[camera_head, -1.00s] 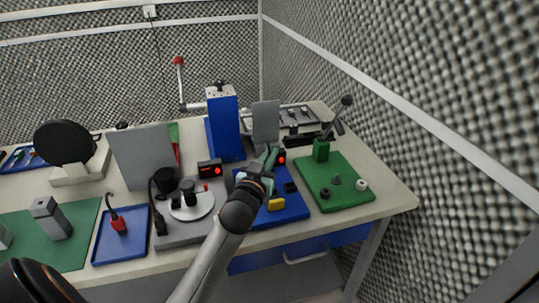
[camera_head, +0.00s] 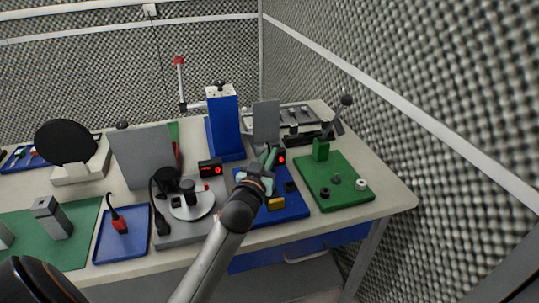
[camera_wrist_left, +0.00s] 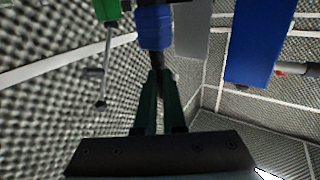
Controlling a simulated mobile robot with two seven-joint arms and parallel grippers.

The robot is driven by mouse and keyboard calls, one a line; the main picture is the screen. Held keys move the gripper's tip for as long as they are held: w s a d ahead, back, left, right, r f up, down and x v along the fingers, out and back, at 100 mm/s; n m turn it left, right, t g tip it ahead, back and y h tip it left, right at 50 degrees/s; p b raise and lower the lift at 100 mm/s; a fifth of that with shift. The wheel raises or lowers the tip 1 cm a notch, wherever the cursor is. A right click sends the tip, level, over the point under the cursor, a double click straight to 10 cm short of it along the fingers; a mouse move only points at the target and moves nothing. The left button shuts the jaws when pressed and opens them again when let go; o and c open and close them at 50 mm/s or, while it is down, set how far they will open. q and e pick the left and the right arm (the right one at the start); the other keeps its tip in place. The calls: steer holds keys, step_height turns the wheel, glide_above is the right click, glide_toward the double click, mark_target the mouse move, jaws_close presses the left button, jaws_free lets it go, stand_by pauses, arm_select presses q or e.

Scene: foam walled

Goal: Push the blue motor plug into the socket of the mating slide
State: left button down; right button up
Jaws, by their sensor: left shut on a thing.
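My left gripper (camera_head: 268,158) reaches over the blue board (camera_head: 291,213) on the table, its fingers pointing away toward a small black box with a red light (camera_head: 281,158). In the left wrist view its dark fingers (camera_wrist_left: 160,78) are closed on a narrow black part. A ribbed blue body, which looks like the blue motor plug (camera_wrist_left: 154,27), is in line just beyond the fingertips. A dark part lies at its far end, at the top edge of the view. The socket of the mating slide cannot be made out, nor whether the plug touches it. My right gripper is not in view.
A tall blue block (camera_head: 225,128) and an upright grey plate (camera_head: 265,123) stand behind the gripper. A green board (camera_head: 345,190) with a lever clamp is on the right. A grey base with a round disc (camera_head: 192,204) is on the left. A yellow block (camera_head: 276,204) lies nearby.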

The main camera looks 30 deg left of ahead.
arm_select(q)
steer(key=shift+f+b, duration=0.9)
steer(key=shift+f, duration=0.55)
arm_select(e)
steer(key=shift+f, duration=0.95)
arm_select(q)
steer(key=c, duration=0.9)
jaws_free()
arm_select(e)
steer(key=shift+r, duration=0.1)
